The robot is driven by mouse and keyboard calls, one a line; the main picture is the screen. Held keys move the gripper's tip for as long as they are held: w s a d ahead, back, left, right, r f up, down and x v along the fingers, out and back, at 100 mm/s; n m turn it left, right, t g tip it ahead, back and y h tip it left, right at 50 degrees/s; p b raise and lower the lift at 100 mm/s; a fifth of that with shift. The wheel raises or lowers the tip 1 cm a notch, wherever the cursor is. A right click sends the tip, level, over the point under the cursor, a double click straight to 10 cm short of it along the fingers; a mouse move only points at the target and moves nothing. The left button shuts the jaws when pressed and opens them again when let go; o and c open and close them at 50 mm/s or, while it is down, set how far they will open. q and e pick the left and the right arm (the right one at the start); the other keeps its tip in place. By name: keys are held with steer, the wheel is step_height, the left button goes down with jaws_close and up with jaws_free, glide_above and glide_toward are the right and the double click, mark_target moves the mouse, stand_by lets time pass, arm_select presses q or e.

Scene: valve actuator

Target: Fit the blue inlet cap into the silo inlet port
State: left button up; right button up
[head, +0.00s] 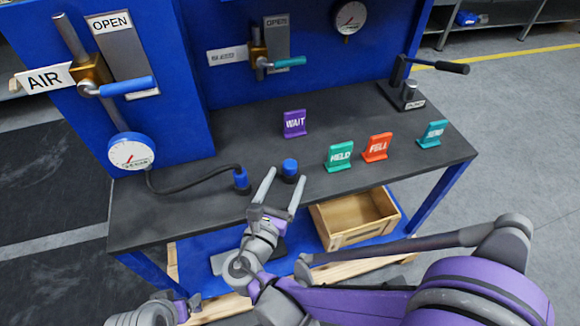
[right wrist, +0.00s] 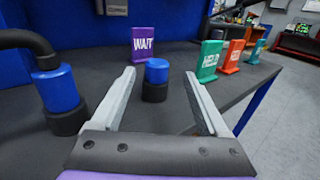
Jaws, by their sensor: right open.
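A short blue cap (head: 290,167) stands upright in a black round holder (head: 289,178) on the dark bench top. In the right wrist view the blue cap (right wrist: 157,70) shows between my fingers, a little beyond them. My right gripper (head: 286,177) is open and empty, its two fingers pointing at the cap without visibly touching it. To the left, a blue hose fitting (head: 241,178) sits in a black base; it also shows in the right wrist view (right wrist: 58,88). I cannot tell which black base is the silo inlet port.
A purple WAIT sign (head: 294,123) stands behind the cap. A green HELD sign (head: 340,156), an orange sign (head: 377,147) and a teal sign (head: 432,134) stand to the right. A black hose (head: 190,182) runs along the left. A wooden crate (head: 335,243) sits below the bench top.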

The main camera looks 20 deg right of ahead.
mark_target(288, 171)
steer(key=x, duration=0.5)
steer(key=shift+w+a, duration=0.15)
jaws_close()
